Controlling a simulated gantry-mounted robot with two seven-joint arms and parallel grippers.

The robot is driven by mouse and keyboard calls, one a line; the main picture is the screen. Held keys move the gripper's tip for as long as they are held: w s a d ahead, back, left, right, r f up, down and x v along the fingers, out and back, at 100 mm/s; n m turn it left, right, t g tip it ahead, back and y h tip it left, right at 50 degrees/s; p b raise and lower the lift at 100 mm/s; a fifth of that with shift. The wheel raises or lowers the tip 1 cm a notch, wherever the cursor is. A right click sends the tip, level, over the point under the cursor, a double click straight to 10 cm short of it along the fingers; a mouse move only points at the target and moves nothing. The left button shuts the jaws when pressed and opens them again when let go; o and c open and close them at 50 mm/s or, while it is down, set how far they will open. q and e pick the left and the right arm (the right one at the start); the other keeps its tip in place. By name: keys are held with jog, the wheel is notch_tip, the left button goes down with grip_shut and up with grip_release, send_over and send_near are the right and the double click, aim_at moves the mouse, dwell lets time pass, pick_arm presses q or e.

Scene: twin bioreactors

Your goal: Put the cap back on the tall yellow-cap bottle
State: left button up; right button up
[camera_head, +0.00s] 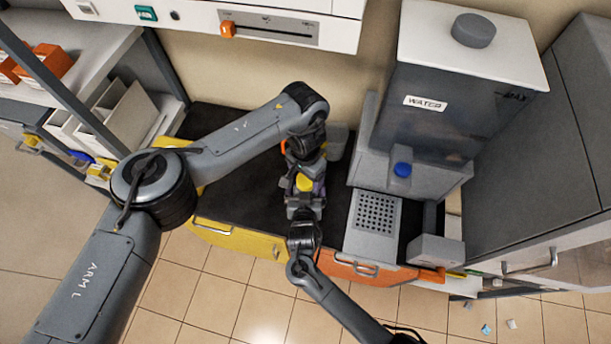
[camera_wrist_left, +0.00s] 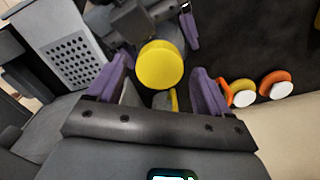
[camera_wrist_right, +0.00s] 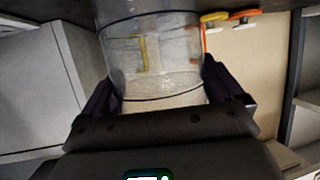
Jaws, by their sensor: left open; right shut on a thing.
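The round yellow cap (camera_head: 304,183) shows between my two grippers in the head view. In the left wrist view the yellow cap (camera_wrist_left: 160,64) faces the camera just beyond the purple fingers of my left gripper (camera_wrist_left: 160,95), which is open. The cap appears to sit over the bottle's top; whether it is seated cannot be told. My right gripper (camera_wrist_right: 155,95) is shut on the clear bottle (camera_wrist_right: 155,60), which has yellow marks on its wall. The bottle's top is out of the right wrist view. In the head view my left gripper (camera_head: 305,165) is partly hidden.
A translucent container (camera_head: 337,140) is behind the grippers. Orange and yellow rounds with white discs (camera_wrist_left: 276,84) lie nearby. Dark counter (camera_head: 235,200) is clear at left.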

pick_arm(q)
jog(key=shift+r, duration=1.45)
jog(key=shift+c, duration=0.3)
